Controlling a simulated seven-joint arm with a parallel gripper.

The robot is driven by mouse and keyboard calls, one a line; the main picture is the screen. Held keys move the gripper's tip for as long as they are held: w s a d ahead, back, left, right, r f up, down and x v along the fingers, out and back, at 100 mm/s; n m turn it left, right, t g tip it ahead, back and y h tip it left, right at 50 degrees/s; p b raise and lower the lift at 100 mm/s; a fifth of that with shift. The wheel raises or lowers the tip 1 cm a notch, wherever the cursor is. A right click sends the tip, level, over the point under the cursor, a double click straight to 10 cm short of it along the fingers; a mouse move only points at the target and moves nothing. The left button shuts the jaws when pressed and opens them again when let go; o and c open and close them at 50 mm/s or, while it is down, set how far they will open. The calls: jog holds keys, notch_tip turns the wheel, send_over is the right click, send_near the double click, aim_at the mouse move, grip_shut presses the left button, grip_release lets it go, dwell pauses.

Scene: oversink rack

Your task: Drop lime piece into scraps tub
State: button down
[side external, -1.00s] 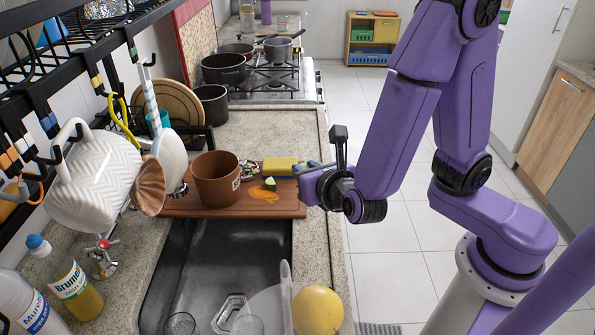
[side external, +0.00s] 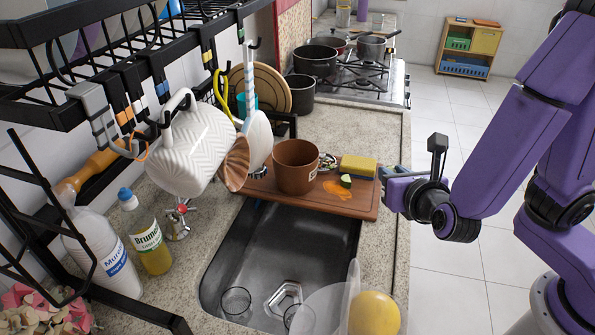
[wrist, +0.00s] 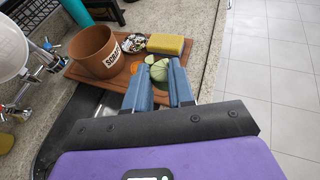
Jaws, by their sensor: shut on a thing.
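The scraps tub (side external: 296,170) is a brown, open-topped pot with a white label, standing on the wooden board behind the sink. It also shows at upper left in the wrist view (wrist: 90,58). My gripper (side external: 388,174) is at the right end of the board, to the right of the tub. In the wrist view, its blue fingers (wrist: 160,80) are closed on a pale green lime piece (wrist: 160,72) between their tips. In the side view the fingers hide this piece. Another green piece (side external: 346,181) lies on the board beside an orange patch.
A yellow sponge (side external: 358,166) lies on the wooden board (side external: 330,207), between tub and gripper. A small dish of bits (wrist: 133,43) is beside the tub. A white jug (side external: 190,150) and utensils hang at left. The sink (side external: 290,240) opens in front.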

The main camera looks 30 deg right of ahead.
jog(key=shift+a, duration=0.1)
jog(key=w+a+r, duration=0.4)
jog(key=w, duration=0.6)
jog(key=w+a+r, duration=0.3)
jog(key=w, duration=0.8)
jog(key=shift+s+a+f, duration=0.1)
jog(key=shift+f, duration=1.35)
jog(key=shift+a+f, duration=0.1)
jog(key=shift+f, duration=1.3)
jog(key=c, duration=0.9)
grip_release()
jog(key=v, duration=1.7)
jog(key=shift+s, duration=0.25)
